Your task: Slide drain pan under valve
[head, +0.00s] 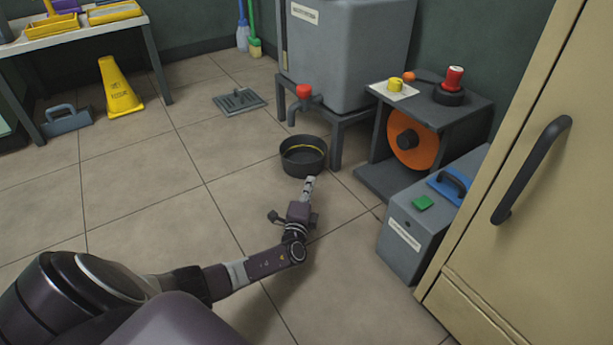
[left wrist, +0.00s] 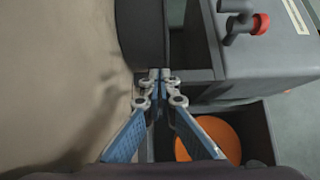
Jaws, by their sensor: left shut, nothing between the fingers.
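The drain pan (head: 303,157) is a round black pan with a yellow line inside. It stands on the floor in front of the grey tank's stand. The valve (head: 304,95) has a red knob and a dark spout on the tank's front, above the pan's level. In the left wrist view the pan (left wrist: 142,35) shows partly at the top, left of the valve (left wrist: 242,20). My left gripper (head: 309,183) is shut and empty at the pan's near side. Its fingertips (left wrist: 158,75) are close to the pan wall; I cannot tell whether they touch. My right gripper is not in view.
The grey tank (head: 350,50) rests on a dark stand (head: 338,140). Right of it are a unit with an orange disc (head: 412,140), a grey box (head: 410,235) and a beige cabinet (head: 520,170). A floor drain (head: 239,101) and yellow sign (head: 119,90) are left. Middle floor is clear.

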